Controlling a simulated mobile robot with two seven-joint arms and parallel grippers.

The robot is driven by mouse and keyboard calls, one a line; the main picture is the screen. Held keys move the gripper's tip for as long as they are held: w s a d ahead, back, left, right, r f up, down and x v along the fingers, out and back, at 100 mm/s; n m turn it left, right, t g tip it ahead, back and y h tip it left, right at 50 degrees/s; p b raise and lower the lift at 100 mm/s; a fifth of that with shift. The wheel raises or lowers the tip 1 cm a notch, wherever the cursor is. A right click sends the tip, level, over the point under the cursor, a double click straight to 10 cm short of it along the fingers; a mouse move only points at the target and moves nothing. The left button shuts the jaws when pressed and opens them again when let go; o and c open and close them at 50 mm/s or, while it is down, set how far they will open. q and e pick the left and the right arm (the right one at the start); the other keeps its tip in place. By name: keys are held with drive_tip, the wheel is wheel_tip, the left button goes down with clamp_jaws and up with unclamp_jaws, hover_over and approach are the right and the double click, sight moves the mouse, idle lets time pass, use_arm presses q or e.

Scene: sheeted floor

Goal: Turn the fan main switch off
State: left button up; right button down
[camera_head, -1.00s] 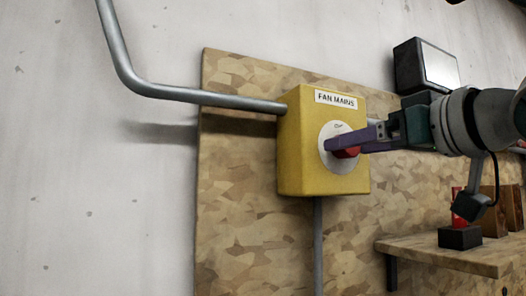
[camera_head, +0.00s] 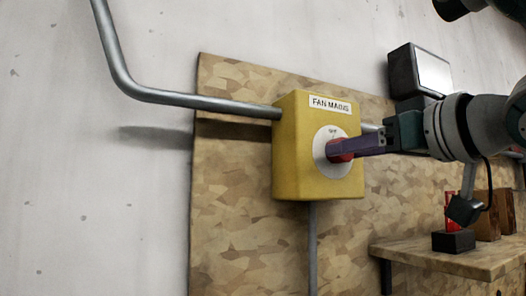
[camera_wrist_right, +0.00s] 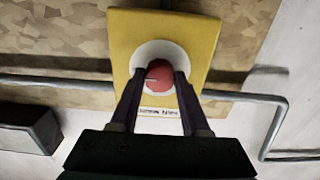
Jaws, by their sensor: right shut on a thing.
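The yellow switch box (camera_head: 288,165) labelled "FAN MAINS" is fixed to a wooden board on the wall. A red rotary knob (camera_head: 334,152) sits on a round white dial (camera_head: 322,165) on its front. My right gripper (camera_head: 350,147) reaches in from the right and is shut on the red knob, its purple fingers partly covering it. In the right wrist view the two fingers hold the sides of the red knob (camera_wrist_right: 160,75), with the yellow box (camera_wrist_right: 196,32) behind. The dial's lettering is partly hidden. My left gripper is not in view.
A grey conduit (camera_head: 190,98) runs into the box from the left. A lamp-like box (camera_head: 420,70) is mounted at the upper right. A wooden shelf (camera_head: 445,258) with several small items stands below right of the gripper. The wall at left is clear.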

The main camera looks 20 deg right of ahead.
drive_tip(key=shift+n, duration=0.4)
drive_tip(key=n+p, duration=0.1)
drive_tip(key=n, duration=1.6)
drive_tip(key=shift+d+p, duration=0.15)
drive_tip(key=shift+p, duration=0.15)
idle(0.4)
drive_tip(key=shift+c, duration=1.9)
unclamp_jaws()
drive_tip(key=shift+w, duration=0.1)
drive_tip(key=shift+r, duration=0.1)
